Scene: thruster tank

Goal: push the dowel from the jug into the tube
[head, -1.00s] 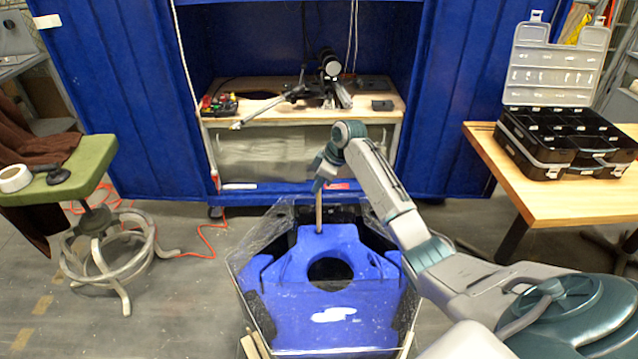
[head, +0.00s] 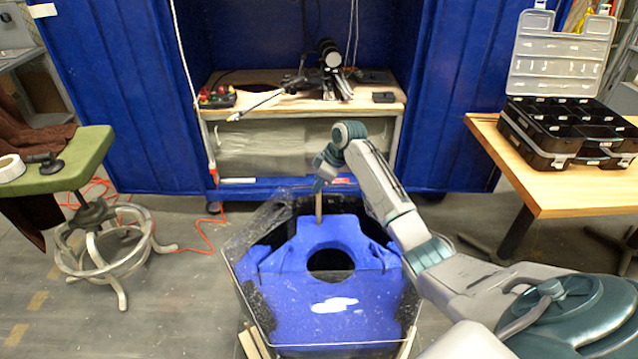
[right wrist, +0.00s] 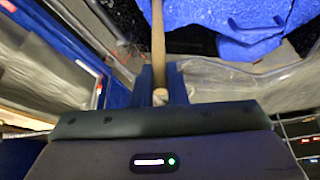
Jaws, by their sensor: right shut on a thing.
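A thin wooden dowel (head: 319,206) points down from my right gripper (head: 318,187), its lower end at the back edge of the blue foam in the clear-walled tank (head: 238,270). In the right wrist view, the dowel (right wrist: 158,45) runs away from between the fingers of my right gripper (right wrist: 160,92), which is shut on it. I cannot tell whether the dowel's far end touches the foam or enters anything. I cannot make out a jug or a tube. My left gripper is not in view.
The blue foam (head: 330,300) has a round dark hole in its middle. A workbench (head: 370,105) with tools stands behind, inside a blue enclosure. A green stool (head: 75,160) is at left. A wooden table (head: 560,195) with an open black organizer (head: 540,140) is at right.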

